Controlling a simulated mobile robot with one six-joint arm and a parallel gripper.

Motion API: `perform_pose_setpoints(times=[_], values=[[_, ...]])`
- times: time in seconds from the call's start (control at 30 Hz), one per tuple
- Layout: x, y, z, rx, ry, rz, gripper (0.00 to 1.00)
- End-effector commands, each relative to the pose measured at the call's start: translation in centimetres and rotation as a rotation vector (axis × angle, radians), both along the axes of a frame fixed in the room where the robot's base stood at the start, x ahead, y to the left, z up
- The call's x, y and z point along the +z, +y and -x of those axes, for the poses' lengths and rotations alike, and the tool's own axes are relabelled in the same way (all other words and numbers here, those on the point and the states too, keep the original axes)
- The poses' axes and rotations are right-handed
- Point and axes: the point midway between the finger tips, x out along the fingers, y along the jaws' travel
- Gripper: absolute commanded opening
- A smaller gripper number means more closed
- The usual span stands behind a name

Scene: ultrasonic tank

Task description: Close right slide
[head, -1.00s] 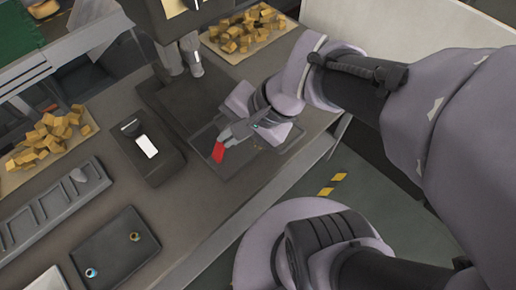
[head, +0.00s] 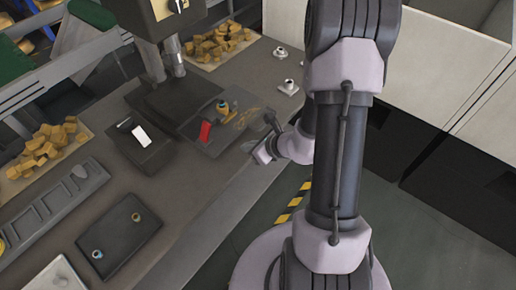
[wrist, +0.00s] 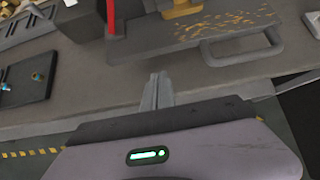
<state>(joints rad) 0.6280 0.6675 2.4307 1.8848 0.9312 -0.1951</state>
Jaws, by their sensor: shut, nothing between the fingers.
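The dark slide tray (head: 231,131) sticks out from under the machine at the bench's near edge, with orange chips on it. In the wrist view the tray (wrist: 150,42) shows close up, with a grey loop handle (wrist: 245,58) at its near right. A red part (head: 205,131) stands at its left side; it also shows in the wrist view (wrist: 111,16). My gripper (head: 249,148) is in front of the tray, low beside the bench edge. In the wrist view its fingers (wrist: 158,78) are together and empty, left of the handle and seemingly apart from it.
A black box with a white panel (head: 140,136) stands to the left. A dark tray (head: 118,236) with small fittings lies nearer. Two pale fittings (head: 288,87) are at the back right. Open floor lies right of the bench.

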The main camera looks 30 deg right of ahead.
Motion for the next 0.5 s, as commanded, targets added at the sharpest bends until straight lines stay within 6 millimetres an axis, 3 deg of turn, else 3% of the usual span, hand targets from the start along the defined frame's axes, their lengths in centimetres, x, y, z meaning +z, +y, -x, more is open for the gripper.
perform_pose_setpoints(times=[0.2, 0.5], values=[[0.0, 1.1, -3.1, 0.002, -0.002, 0.000, 0.00], [0.1, 1.4, -3.8, 0.001, 0.000, 0.001, 0.00]])
